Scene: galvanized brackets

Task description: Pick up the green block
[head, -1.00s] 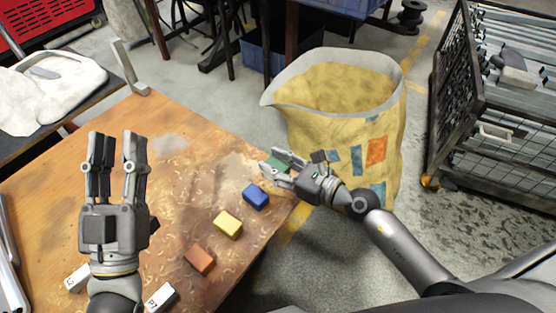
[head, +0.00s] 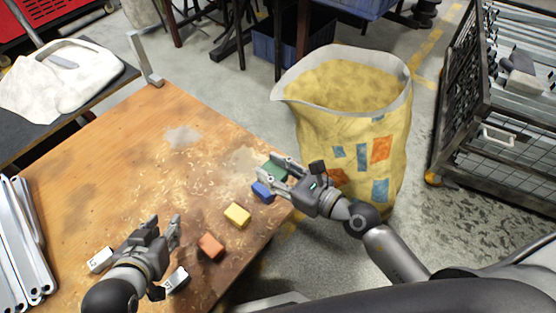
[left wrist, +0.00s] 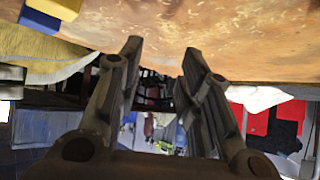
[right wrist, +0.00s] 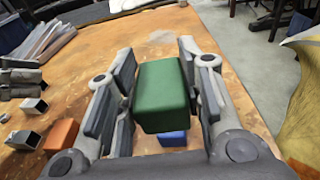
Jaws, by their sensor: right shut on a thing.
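The green block (head: 274,171) is between the fingers of my right gripper (head: 273,173), above the table's right edge region in the head view. In the right wrist view the green block (right wrist: 162,95) fills the space between the finger pads, and my right gripper (right wrist: 162,92) is shut on it. My left gripper (head: 164,228) is low over the near left part of the table and empty. In the left wrist view its fingers (left wrist: 162,62) stand wide apart with nothing between them.
On the wooden table (head: 120,175) are a blue block (head: 262,192), a yellow block (head: 237,215), an orange block (head: 211,246) and white-ended metal pieces (head: 101,260). Metal brackets (head: 22,240) lie at left. A yellow sack (head: 345,130) stands beyond the right edge, near a wire cart (head: 500,130).

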